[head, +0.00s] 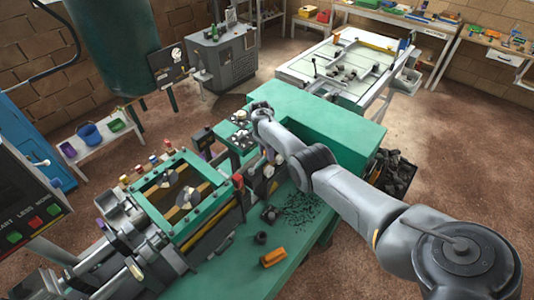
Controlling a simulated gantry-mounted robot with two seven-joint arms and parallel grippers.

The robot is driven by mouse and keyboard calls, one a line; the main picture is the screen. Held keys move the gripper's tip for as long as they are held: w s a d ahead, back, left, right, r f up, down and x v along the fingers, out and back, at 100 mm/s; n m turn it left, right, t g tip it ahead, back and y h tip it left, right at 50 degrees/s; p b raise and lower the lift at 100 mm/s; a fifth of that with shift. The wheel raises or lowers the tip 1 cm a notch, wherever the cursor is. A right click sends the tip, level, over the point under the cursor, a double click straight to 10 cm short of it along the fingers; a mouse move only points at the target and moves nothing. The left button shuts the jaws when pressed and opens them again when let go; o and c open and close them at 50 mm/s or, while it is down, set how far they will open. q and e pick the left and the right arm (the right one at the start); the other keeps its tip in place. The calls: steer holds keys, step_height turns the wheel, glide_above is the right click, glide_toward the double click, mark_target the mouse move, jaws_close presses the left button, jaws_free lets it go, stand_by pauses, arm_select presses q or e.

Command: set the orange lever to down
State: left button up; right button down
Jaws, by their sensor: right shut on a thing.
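My right arm reaches in from the right to the green machine (320,118). Its gripper (269,158) points down at the machine's near side, among small fittings. It is shut on a small orange-red part, which I take to be the orange lever (268,171). The fingers and wrist hide most of the lever, so its up or down setting cannot be made out. Another upright lever with a red-orange knob (238,181) stands to the left, apart from the gripper. My left gripper is not in view.
An orange block (273,257) and dark round parts (270,214) lie on the green bench top, near scattered dark chips (302,210). A green-framed press (175,195) with knobs stands left. A crate of dark lumps (397,172) sits beyond my arm.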

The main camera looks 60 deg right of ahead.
steer(key=c, duration=1)
jaws_free()
steer(key=shift+w, duration=0.1)
steer(key=shift+o, duration=1.1)
steer(key=shift+r, duration=0.1)
step_height(320, 180, up, 10)
steer(key=w, duration=0.2)
steer(key=shift+d+r, duration=0.2)
steer(key=shift+d, duration=0.1)
